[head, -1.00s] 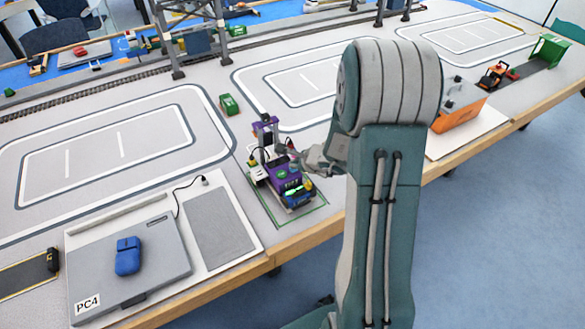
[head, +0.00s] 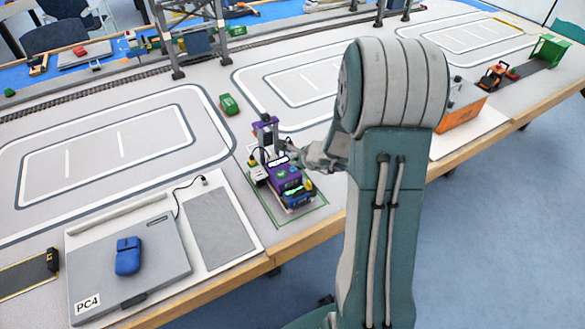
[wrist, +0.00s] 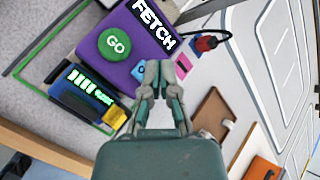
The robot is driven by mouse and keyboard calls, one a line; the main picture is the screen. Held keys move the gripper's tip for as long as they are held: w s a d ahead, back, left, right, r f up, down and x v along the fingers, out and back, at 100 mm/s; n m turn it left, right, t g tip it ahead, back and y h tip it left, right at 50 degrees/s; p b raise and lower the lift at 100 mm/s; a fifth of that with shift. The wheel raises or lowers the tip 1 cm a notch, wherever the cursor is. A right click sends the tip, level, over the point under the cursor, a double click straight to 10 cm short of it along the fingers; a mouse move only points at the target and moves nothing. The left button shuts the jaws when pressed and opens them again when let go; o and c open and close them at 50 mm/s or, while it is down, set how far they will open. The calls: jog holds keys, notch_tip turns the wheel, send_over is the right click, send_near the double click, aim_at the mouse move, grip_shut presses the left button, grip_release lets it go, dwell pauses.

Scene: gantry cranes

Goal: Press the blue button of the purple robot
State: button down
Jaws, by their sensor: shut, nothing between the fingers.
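The purple robot (head: 287,174) stands on a green-outlined square near the table's front edge in the head view. In the wrist view its purple top (wrist: 122,35) carries a round green GO button (wrist: 114,44) and a FETCH label (wrist: 152,24). A small blue patch (wrist: 139,71), probably the blue button, shows just left of my fingertips, partly hidden by them. My gripper (wrist: 158,66) is shut and empty, its tips over the robot's edge beside this patch. I cannot tell whether they touch. In the head view my gripper (head: 300,155) is at the robot's right side.
A small green vehicle (head: 229,104) stands behind the robot. An orange box (head: 460,113) stands to the right. Crane legs (head: 170,45) rise at the back. The marked table area at left is clear.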

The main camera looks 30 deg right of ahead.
aim_at(294, 169)
jog(key=shift+r, duration=3.05)
jog(key=s+a+r+n+g+y, duration=0.2)
jog(key=s+a+r+n, duration=0.6)
jog(key=a+r+n, duration=0.4)
jog(key=s+a+r+n+h, duration=0.1)
jog(key=s+n+h, duration=0.1)
jog(key=s+n, duration=0.4)
jog(key=s+a+r+n+g+h, duration=0.1)
jog(key=s+r+n+h, duration=0.1)
jog(key=s+n, duration=0.4)
jog(key=s, duration=0.5)
jog(key=shift+a+r, duration=0.2)
jog(key=shift+a, duration=0.2)
